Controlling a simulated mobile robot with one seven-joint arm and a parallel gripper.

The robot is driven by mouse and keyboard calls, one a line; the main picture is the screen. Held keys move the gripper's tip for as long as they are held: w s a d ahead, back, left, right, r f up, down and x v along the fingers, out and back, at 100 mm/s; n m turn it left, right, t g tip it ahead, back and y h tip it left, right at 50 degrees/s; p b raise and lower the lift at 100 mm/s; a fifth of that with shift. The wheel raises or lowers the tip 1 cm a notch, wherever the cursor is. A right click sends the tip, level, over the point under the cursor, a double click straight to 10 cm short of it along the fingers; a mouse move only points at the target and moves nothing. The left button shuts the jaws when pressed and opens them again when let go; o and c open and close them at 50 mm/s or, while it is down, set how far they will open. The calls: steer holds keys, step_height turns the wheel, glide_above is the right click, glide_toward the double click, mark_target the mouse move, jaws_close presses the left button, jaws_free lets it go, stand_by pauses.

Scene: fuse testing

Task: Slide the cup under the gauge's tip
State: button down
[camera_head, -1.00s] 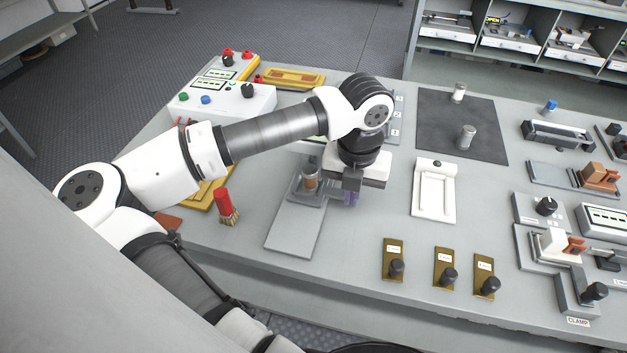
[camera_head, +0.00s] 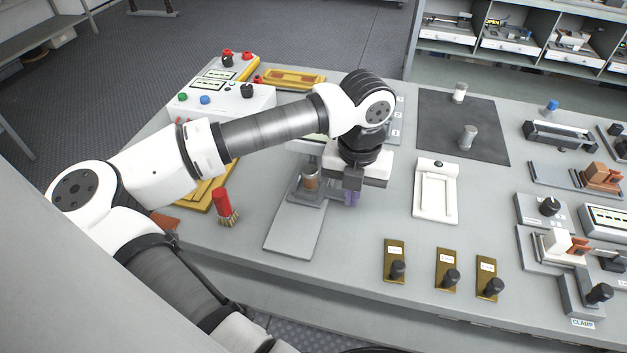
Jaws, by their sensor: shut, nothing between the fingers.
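A small copper-brown cylinder with a pale top, which looks like the cup (camera_head: 310,182), stands upright on a grey stand with a long flat plate (camera_head: 292,233). My gripper (camera_head: 351,199) points down just to the right of the cup, with purple fingertips low beside the stand. It is shut and empty. I cannot tell whether it touches the cup or the stand. The gauge's tip cannot be made out; my wrist and forearm cover the area behind and above the cup.
A red-handled brush (camera_head: 224,205) stands to the left. A white tray-like fixture (camera_head: 435,190) lies to the right, and brass plates with black knobs (camera_head: 395,262) sit near the front edge. Two metal cylinders stand on a dark mat (camera_head: 487,110). Bench is clear between plate and brass plates.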

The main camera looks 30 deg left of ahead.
step_height(320, 180, up, 8)
steer(key=p, duration=0.3)
stand_by(0.3)
steer(key=shift+f, duration=0.1)
stand_by(0.3)
